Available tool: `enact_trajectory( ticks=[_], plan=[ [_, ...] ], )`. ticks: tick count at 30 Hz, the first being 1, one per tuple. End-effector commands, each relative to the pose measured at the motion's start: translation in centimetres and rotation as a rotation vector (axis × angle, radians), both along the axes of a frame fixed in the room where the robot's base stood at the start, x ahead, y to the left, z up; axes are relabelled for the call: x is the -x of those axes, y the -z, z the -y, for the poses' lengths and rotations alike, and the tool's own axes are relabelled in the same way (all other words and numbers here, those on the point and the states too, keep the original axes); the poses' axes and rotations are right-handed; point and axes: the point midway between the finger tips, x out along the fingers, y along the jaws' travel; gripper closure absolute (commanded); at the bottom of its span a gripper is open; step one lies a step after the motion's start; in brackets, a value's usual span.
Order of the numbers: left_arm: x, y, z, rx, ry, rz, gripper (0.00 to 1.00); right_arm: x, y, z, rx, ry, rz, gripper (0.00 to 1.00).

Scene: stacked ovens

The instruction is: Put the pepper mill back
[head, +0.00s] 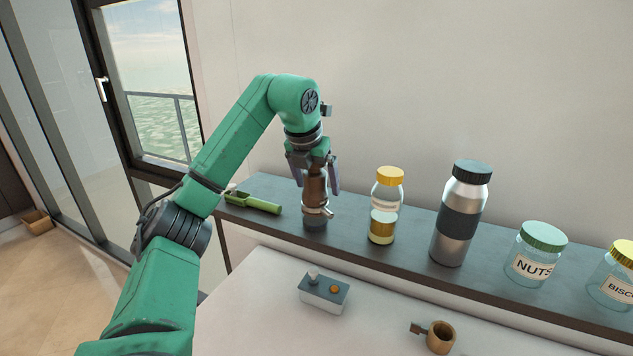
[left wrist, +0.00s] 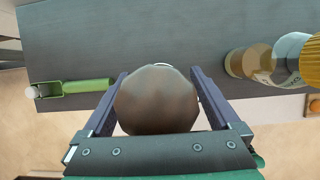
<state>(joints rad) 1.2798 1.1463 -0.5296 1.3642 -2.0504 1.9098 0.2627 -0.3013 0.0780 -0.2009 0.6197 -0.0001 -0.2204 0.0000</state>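The pepper mill (head: 315,188) stands upright on the dark shelf (head: 350,235), with a brown top, a pale band low down and a dark base. In the left wrist view its round brown top (left wrist: 157,100) fills the space between the fingers and hides its lower body. My left gripper (head: 316,178) points down over the mill, one finger on each side. The fingers look spread wider than the mill's body in the head view; the wrist view (left wrist: 158,75) does not clearly show contact. My right gripper is not in view.
A green scoop (head: 252,202) lies left of the mill. A yellow-lidded jar (head: 384,212), a steel bottle (head: 460,220), a nuts jar (head: 535,255) and another jar (head: 615,285) stand to the right. A small grey-blue box (head: 324,293) and wooden cup (head: 440,338) sit on the white surface in front.

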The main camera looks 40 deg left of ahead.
Motion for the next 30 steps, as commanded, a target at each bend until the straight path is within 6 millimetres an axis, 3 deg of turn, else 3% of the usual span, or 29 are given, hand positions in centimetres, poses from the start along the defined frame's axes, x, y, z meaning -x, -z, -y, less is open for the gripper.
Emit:
enact_trajectory(
  ticks=[5, 15, 30],
  plan=[
    [0.2, -0.6, 0.1, 0.000, 0.000, 0.002, 0.04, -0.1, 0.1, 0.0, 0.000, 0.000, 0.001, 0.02],
    [2.0, -5.4, 0.6, -0.003, 0.001, 0.005, 0.04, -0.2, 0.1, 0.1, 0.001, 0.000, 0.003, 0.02],
    [3.9, -10.1, 1.3, -0.001, 0.003, 0.003, 0.04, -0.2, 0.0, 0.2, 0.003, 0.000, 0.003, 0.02]
  ],
)
